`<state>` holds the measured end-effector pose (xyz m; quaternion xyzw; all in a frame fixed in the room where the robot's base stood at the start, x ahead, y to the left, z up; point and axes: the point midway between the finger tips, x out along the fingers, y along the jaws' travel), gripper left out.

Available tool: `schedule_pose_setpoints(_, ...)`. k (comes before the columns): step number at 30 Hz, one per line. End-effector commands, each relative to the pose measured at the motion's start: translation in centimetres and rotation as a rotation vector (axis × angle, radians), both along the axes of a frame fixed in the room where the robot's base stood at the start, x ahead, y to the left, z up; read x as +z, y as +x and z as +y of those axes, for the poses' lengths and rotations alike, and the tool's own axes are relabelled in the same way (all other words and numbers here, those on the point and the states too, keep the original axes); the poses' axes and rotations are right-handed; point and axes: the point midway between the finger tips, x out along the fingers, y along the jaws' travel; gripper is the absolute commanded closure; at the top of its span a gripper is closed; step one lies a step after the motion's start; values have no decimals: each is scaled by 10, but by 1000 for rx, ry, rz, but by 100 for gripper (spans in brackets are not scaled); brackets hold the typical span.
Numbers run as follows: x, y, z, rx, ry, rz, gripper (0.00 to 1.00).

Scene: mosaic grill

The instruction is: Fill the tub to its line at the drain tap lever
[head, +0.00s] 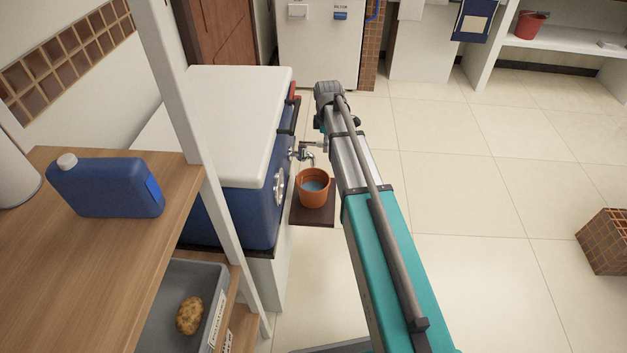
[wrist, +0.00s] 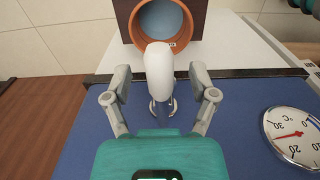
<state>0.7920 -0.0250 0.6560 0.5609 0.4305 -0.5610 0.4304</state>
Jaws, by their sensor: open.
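The orange tub (head: 313,198) stands on a small dark brown stand below the metal drain tap (head: 306,154) of the blue cooler (head: 262,212). Bluish water shows inside the tub; I cannot make out its line. In the wrist view the tub (wrist: 137,28) is at the top, with a small white label on its rim. The tap's white lever (wrist: 160,68) points up the middle of the wrist view. My gripper (wrist: 160,88) is open, one finger on each side of the lever, apart from it. In the head view my arm mostly hides the gripper.
A round temperature dial (wrist: 293,137) is on the cooler front. The white lid (head: 235,105) covers the cooler. A wooden shelf with a blue jug (head: 108,187) and a grey bin (head: 185,285) holding a potato stand left. The tiled floor at right is clear, except a brown crate (head: 606,242).

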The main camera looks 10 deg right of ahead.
Motion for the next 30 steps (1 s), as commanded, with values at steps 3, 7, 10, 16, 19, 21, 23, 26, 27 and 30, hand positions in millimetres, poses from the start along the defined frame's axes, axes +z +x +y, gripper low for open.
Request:
schedule_pose_setpoints(3, 1, 0, 0, 0, 0, 0, 26)
schedule_pose_setpoints(7, 7, 0, 0, 0, 0, 0, 26)
schedule_pose_setpoints(10, 14, 0, 0, 0, 0, 0, 26)
schedule_pose_setpoints(16, 29, 0, 0, 0, 0, 0, 26)
schedule_pose_setpoints(19, 36, 0, 0, 0, 0, 0, 26)
schedule_pose_setpoints(21, 41, 0, 0, 0, 0, 0, 26)
schedule_pose_setpoints(23, 45, 0, 0, 0, 0, 0, 26)
schedule_pose_setpoints(26, 52, 0, 0, 0, 0, 0, 26)
schedule_pose_setpoints(27, 55, 0, 0, 0, 0, 0, 26)
schedule_pose_setpoints(30, 62, 0, 0, 0, 0, 0, 26)
